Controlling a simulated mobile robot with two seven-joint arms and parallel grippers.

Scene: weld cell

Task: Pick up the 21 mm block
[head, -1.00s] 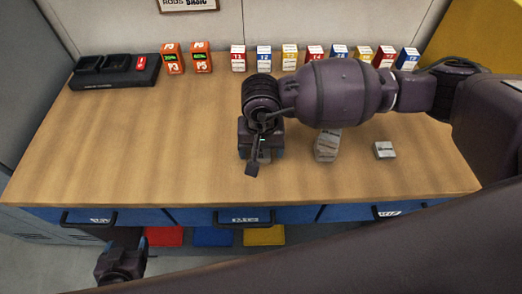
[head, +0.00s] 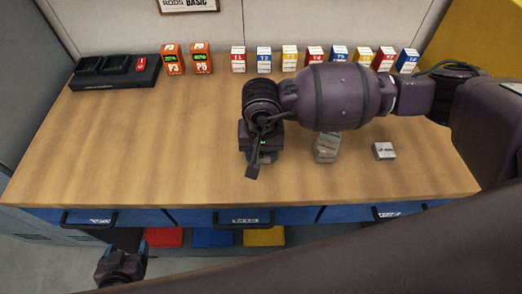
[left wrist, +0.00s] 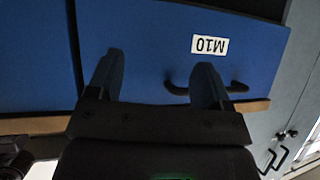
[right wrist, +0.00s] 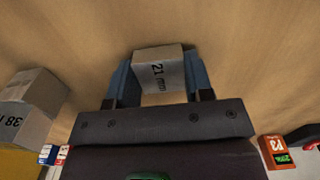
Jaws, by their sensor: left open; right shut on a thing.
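The 21 mm block (right wrist: 157,72) is a small grey block with "21 mm" printed on its face in the right wrist view. My right gripper (right wrist: 158,82) is shut on it, with one blue finger on each side. In the head view my right gripper (head: 262,155) is over the middle of the workbench and mostly hides the block. I cannot tell whether the block touches the bench top. My left gripper (left wrist: 158,80) is open and empty in front of the blue drawer labelled M10 (left wrist: 150,50). It also shows low at the left in the head view (head: 122,278).
Grey blocks stand right of my right gripper: a taller one (head: 327,147) and a small one (head: 384,151). Several coloured boxes (head: 290,60), two orange packs (head: 173,60) and a black charger (head: 115,72) line the bench's back. The bench's left part (head: 130,140) is clear.

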